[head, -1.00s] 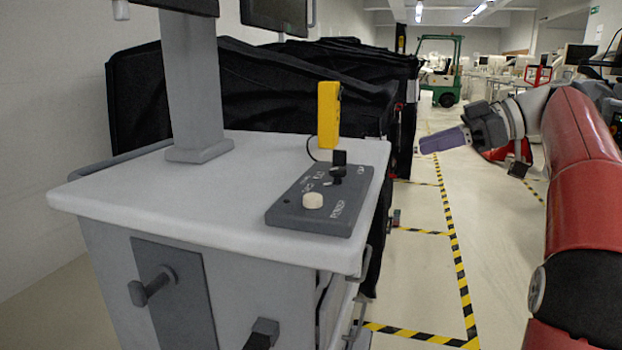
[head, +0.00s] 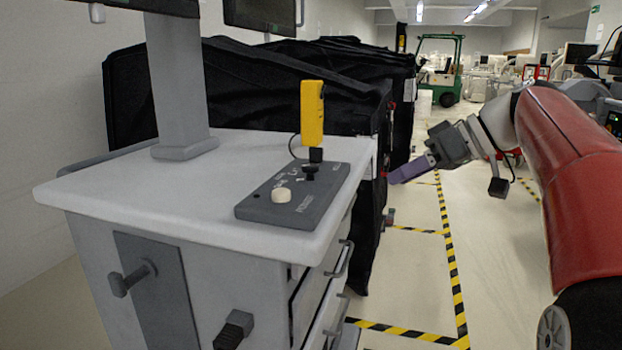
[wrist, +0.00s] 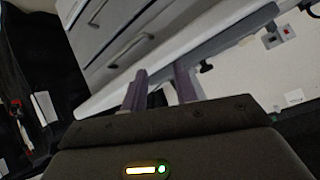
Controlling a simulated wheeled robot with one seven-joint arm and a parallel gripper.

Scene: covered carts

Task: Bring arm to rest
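My gripper (head: 396,177) is at the end of my red arm, in the right half of the head view. It points left and slightly down, beside the right side of the grey cart (head: 100,195) in the picture. In the wrist view, the two purple fingers of my gripper (wrist: 160,86) stand apart with a gap between them. Nothing shows held between them. The cart's drawers and pale top edge show beyond the fingers in that view. Whether the fingers are clear of the cart by much is hard to tell.
The cart top carries a dark control box (head: 270,214) with a white knob and a yellow handheld unit (head: 312,114) upright behind it. Black-covered carts (head: 260,90) stand behind. A green forklift (head: 441,75) is far back. The aisle with striped floor tape (head: 449,245) is open.

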